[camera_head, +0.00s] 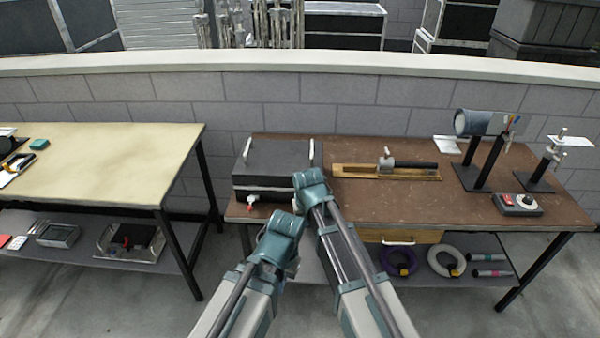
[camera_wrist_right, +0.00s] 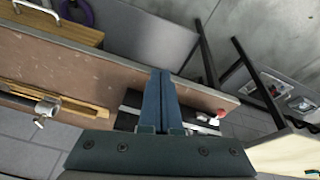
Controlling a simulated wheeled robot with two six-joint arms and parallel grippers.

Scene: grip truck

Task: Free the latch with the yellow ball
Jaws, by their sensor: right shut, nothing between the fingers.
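A black case (camera_head: 276,168) with two upright pale handles stands at the left end of the brown table. A small latch with a red ball (camera_head: 250,199) sits low on its front left; the red ball also shows in the right wrist view (camera_wrist_right: 221,113). I see no yellow ball; my right arm covers the front right of the case in the head view. My right gripper (camera_wrist_right: 161,73) is shut and empty, its fingers passing in front of the case in the wrist view. My left arm is folded up low in the head view, and its fingers are not visible.
The brown table (camera_head: 400,205) also holds a wooden rail with a clamp (camera_head: 386,160), a grey cylinder on a stand (camera_head: 473,122) and a button box (camera_head: 517,204). A drawer (camera_head: 402,236) hangs below. A cream table (camera_head: 100,150) stands left, with a floor gap between.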

